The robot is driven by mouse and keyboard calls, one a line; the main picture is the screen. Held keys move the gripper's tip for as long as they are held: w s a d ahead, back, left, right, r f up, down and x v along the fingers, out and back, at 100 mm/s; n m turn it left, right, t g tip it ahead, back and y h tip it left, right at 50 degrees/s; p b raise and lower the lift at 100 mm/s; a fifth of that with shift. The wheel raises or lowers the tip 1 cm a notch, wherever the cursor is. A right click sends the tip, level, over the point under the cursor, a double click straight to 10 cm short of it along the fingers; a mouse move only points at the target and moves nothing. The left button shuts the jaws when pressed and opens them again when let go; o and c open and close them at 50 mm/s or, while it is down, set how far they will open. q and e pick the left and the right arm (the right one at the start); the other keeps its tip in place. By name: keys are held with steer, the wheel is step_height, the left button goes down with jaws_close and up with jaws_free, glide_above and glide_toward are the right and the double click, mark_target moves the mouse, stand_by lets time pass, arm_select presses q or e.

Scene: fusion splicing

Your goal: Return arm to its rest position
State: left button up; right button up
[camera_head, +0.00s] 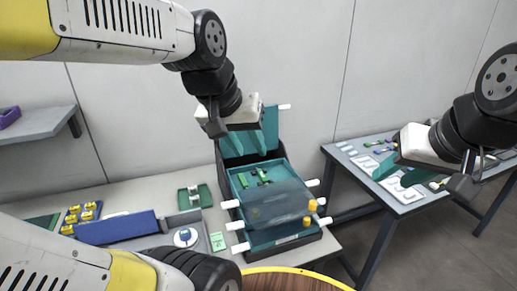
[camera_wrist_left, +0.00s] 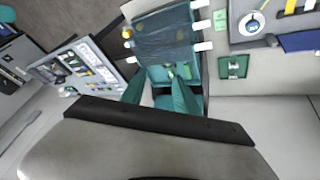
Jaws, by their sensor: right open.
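My left gripper (camera_head: 248,152) hangs above the back of the teal splicing machine (camera_head: 275,241), against its raised teal panel. Its teal fingers are spread apart with nothing between them, and they also show in the left wrist view (camera_wrist_left: 158,90). The machine has a see-through dark cover (camera_head: 277,204) over its front part, white side tabs and yellow-orange knobs. Small green pieces (camera_head: 262,176) lie on its upper deck. My right gripper (camera_head: 398,172) is open and empty above the near-left part of the right-hand table.
The grey side table (camera_head: 407,203) holds white trays and small parts. Left of the machine are a green holder (camera_head: 195,197), a grey tray with a round white item (camera_head: 186,237), a blue block (camera_head: 115,228) and yellow pieces (camera_head: 82,212). A wooden round edge (camera_head: 290,281) shows in front.

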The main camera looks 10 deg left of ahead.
arm_select(q)
steer(key=s, duration=0.2)
steer(key=shift+s+d+f+m+t, duration=0.2)
steer(key=shift+s+f+m+t, duration=0.1)
steer(key=shift+s+m+t, duration=0.1)
arm_select(e)
steer(key=shift+c, duration=0.4)
stand_by(0.8)
